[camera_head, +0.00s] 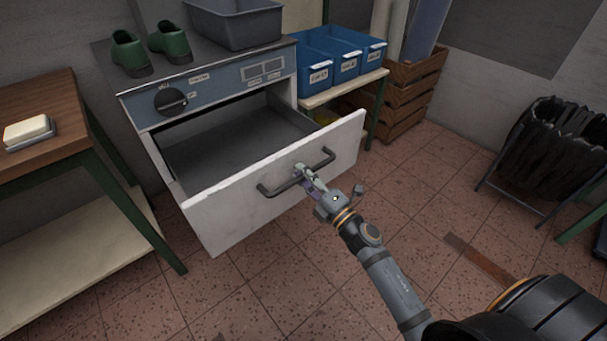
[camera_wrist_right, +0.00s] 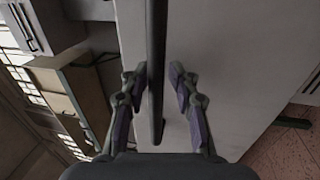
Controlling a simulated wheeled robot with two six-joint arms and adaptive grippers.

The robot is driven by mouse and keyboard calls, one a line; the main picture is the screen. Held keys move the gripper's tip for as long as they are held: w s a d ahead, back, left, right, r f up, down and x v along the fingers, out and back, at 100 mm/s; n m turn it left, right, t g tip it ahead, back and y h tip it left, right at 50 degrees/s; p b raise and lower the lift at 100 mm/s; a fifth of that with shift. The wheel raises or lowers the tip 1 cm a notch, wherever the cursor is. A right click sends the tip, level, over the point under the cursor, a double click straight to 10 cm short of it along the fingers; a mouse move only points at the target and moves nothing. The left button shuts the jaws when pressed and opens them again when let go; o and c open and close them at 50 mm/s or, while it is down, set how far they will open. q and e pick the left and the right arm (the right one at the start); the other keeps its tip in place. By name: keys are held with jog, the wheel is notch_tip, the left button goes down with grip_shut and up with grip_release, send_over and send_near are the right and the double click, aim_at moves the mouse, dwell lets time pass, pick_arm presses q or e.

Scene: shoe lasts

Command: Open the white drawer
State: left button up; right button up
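The white drawer (camera_head: 250,205) stands pulled well out of its cabinet, and its grey inside shows empty in the head view. A dark bar handle (camera_head: 285,186) runs across its front; the bar also shows in the right wrist view (camera_wrist_right: 157,60). My right gripper (camera_head: 309,176) is at the handle. In the right wrist view its fingers (camera_wrist_right: 158,85) stand on either side of the bar, with a gap visible at the right finger, so it looks open around the bar. My left gripper is in neither view.
The cabinet top (camera_head: 220,61) holds green shoe lasts (camera_head: 170,43) and a grey bin (camera_head: 236,24). A wooden table (camera_head: 40,100) stands at left. Blue bins (camera_head: 340,55) and wooden crates (camera_head: 408,100) are at the back right. The tiled floor right of the drawer is mostly clear.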

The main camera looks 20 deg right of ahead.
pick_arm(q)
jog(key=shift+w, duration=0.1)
pick_arm(e)
jog(key=shift+o, duration=0.3)
jog(key=shift+r, duration=0.1)
jog(key=v, duration=1.2)
